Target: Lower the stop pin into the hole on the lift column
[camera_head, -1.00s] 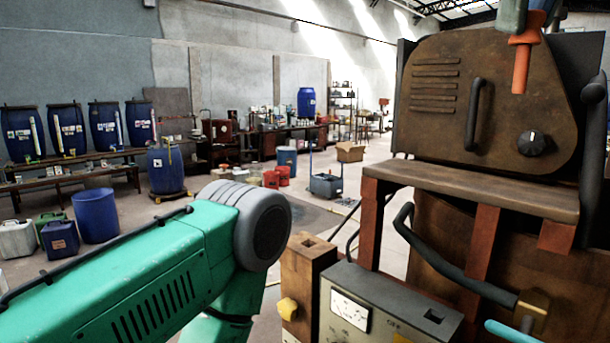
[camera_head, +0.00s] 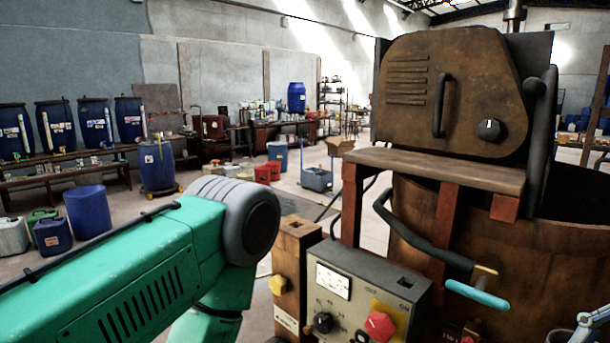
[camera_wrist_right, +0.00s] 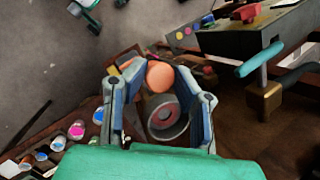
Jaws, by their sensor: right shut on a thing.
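My right gripper (camera_wrist_right: 158,72) is shut on an orange round-ended piece, the stop pin (camera_wrist_right: 160,76), in the right wrist view. The rest of the pin is hidden from that angle. In the head view only a grey piece of my right gripper (camera_head: 592,326) shows at the bottom right corner, and the pin is out of sight. A brown square post (camera_head: 296,262) with a dark hole in its top and a yellow knob stands left of the control box; I cannot tell whether it is the lift column. My left gripper is out of view; only its green arm shows.
A grey control box (camera_head: 368,285) with a gauge and a red knob stands beside a rusty vat (camera_head: 560,235). A cyan-gripped handle (camera_head: 478,294) sticks out in front. A brown hood (camera_head: 455,95) stands above a shelf. Blue barrels (camera_head: 95,125) line the far left.

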